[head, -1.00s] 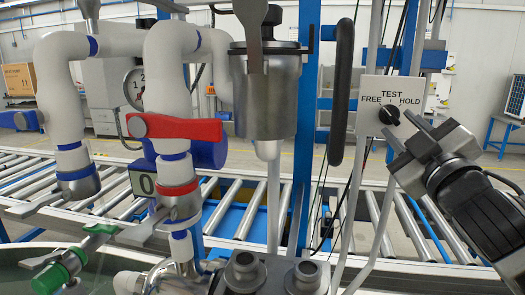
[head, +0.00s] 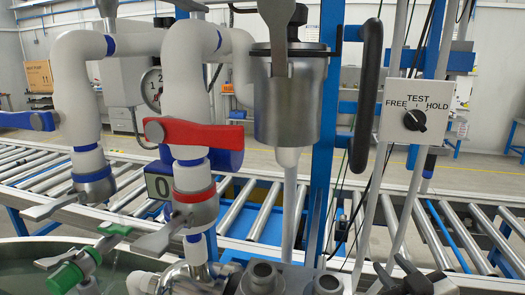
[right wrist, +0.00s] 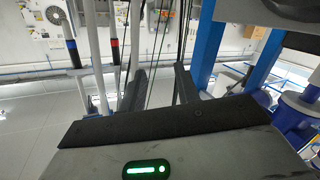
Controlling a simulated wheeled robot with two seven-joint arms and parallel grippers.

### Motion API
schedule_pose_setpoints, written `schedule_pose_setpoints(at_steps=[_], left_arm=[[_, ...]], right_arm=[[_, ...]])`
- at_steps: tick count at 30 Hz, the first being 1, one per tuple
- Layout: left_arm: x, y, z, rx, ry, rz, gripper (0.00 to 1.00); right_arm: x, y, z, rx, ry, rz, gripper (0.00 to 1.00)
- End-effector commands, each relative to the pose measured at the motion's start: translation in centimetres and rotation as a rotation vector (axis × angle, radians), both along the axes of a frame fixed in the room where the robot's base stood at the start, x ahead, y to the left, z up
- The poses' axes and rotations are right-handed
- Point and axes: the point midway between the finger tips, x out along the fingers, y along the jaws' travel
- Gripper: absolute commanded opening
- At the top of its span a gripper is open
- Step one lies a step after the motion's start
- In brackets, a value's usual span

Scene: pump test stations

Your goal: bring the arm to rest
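My right gripper (head: 392,270) shows at the bottom right edge of the head view, partly cut off. It is below the TEST switch panel and clear of it. In the right wrist view its two dark fingers (right wrist: 160,86) stand apart with nothing held between them. The white panel (head: 437,92) carries a black knob (head: 415,120) between the labels FREE and HOLD; its exact setting is hard to read. My left gripper is not in view.
A pump rig stands close in front, with a red lever (head: 182,131), a metal canister (head: 286,112), a black upright handle (head: 366,95) and a green valve (head: 76,271). A roller conveyor (head: 262,212) runs behind. The floor beyond is clear.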

Motion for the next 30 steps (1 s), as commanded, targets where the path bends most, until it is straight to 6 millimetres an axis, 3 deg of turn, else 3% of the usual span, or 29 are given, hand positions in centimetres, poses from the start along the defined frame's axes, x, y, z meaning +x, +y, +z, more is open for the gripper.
schedule_pose_setpoints(at_steps=[1,6,9,12,15,19,30], left_arm=[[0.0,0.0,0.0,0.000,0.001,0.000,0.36],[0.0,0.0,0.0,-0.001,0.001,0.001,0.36],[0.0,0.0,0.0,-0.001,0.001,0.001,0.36],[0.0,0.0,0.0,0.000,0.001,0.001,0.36],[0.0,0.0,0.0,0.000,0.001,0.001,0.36],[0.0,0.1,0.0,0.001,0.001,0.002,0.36],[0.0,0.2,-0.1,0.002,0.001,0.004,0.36]], right_arm=[[-1.4,0.8,-3.7,0.025,0.075,0.003,0.32],[-6.7,3.6,-13.3,0.091,0.280,0.009,0.32],[-10.6,5.4,-18.0,0.127,0.391,0.011,0.32],[-14.3,7.0,-21.5,0.160,0.482,0.011,0.32],[-17.0,8.3,-23.7,0.182,0.547,0.009,0.32],[-19.0,9.1,-25.0,0.197,0.589,0.009,0.32],[-19.3,9.3,-25.2,0.199,0.597,0.009,0.32]])
